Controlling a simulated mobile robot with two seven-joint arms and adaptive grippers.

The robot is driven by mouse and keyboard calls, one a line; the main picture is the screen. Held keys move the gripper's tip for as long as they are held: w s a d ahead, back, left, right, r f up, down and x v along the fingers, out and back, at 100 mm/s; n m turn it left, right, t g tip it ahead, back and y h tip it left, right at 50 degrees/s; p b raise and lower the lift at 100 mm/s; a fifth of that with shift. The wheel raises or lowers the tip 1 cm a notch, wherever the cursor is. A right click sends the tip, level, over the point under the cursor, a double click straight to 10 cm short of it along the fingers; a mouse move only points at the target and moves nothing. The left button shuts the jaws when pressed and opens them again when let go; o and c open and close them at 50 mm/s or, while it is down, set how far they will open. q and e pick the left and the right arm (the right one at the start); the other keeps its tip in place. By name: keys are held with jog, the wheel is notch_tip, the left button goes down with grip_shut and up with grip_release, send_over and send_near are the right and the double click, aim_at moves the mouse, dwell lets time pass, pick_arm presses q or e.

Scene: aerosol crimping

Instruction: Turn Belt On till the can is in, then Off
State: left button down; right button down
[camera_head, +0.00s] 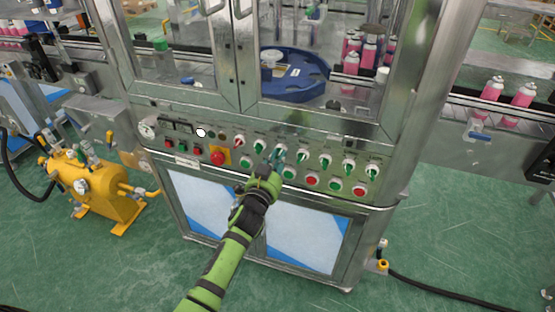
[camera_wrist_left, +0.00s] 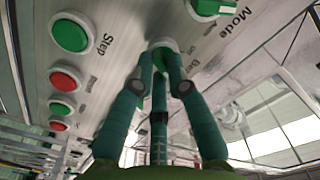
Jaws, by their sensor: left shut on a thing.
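My left gripper (camera_head: 276,158) reaches up to the upper row of selector knobs on the machine's control panel (camera_head: 218,134). In the left wrist view its two teal fingers (camera_wrist_left: 165,55) are closed around a knob (camera_wrist_left: 160,46) beside a partly hidden label starting "Be". The knob's exact angle is mostly hidden by the fingers. Pink cans (camera_head: 491,90) stand on the conveyor (camera_head: 510,111) at the right. More pink cans (camera_head: 351,64) stand behind the glass, near the blue round can carrier (camera_head: 312,83). My right gripper is out of view.
Other green-handled knobs (camera_head: 325,161) sit close beside the gripped one. Round green and red buttons (camera_head: 312,181) lie just below, and a red emergency stop (camera_head: 218,158) is to the left. A yellow pump unit (camera_head: 100,185) stands on the floor at left.

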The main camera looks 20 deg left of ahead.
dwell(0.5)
pick_arm(q)
jog(key=c, duration=1.2)
grip_release()
jog(key=s, duration=1.2)
jog(key=shift+a, duration=0.25)
jog(key=shift+f, duration=0.1)
